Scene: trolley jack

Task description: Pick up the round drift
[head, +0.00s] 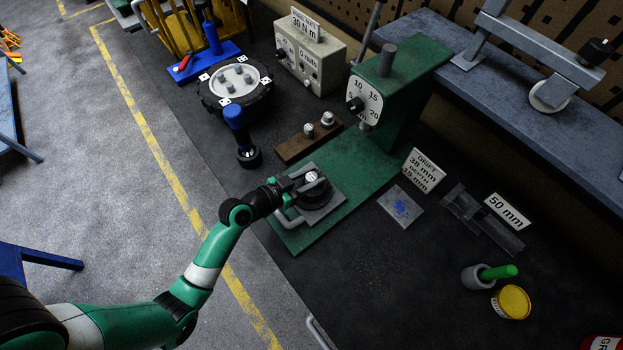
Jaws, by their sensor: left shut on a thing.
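My left gripper (297,183) is over the base of the green press (405,95), below its dial. It is shut on a small pale round-topped piece (312,177), which looks like the round drift. The gripper fingers hide much of it. It is at a dark round part (313,195) on a grey plate (325,212); I cannot tell whether it touches that part. Two silver round-topped pieces (327,118) sit in a brown block (290,149) behind the gripper. My right gripper is not in view.
A blue-handled tool (235,118) stands left of the block. A sign reading drift 38 mm (423,171) and a blue-marked pad (400,207) lie right of the press. A green-handled brush in a pot (477,277) and a yellow-lidded tin (513,301) are at lower right.

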